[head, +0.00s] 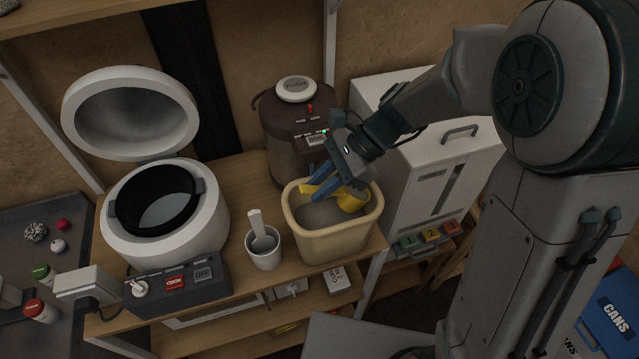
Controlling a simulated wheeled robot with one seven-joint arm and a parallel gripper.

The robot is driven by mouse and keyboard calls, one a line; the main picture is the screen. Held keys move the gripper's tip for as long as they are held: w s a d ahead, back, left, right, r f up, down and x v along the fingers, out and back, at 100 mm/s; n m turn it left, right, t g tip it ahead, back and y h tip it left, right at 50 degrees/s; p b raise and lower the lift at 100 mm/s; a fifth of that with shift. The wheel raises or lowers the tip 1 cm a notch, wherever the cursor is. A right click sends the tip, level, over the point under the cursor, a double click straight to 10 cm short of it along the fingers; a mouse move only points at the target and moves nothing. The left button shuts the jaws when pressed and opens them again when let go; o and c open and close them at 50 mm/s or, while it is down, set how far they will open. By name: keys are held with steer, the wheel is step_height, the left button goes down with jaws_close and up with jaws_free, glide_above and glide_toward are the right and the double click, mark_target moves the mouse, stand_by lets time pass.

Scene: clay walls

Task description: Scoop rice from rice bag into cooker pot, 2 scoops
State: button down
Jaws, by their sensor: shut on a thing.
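The white rice cooker (120,240) stands on the left of the wooden shelf with its lid (130,110) tipped open. Its dark inner pot (135,187) has a pale grey surface at the bottom; I cannot tell whether that is rice or bare metal. A cream open-topped tub (335,245), not clearly a bag, stands at the shelf's right end with pale grey contents. My gripper (327,188) is over the tub, shut on a yellow scoop (353,201). The scoop's cup is inside the tub's rim at the right; its fill cannot be made out.
A white cup (264,250) holding a pale spoon stands between cooker and tub. A dark brown hot-water pot (292,125) stands behind the tub. A white dispenser cabinet (430,180) is at the right. A control box (176,288) sits before the cooker.

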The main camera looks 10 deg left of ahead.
steer(key=shift+r+p, duration=2)
steer(key=shift+r, duration=0.6)
steer(key=shift+s+a+r+h+p, duration=0.2)
steer(key=shift+a+h+p, duration=0.1)
steer(key=shift+h, duration=0.1)
steer(key=shift+s+a+f+t+h, duration=0.1)
steer(key=shift+a+t+h, duration=0.1)
steer(key=shift+t+h, duration=0.15)
steer(key=shift+s+a+r+t+h, duration=0.15)
steer(key=shift+s+a+t+h, duration=0.1)
steer(key=shift+a+t+h, duration=0.25)
steer(key=shift+s+a+r+t+h, duration=0.15)
steer(key=shift+s+a+t+h, duration=0.1)
steer(key=shift+h, duration=0.4)
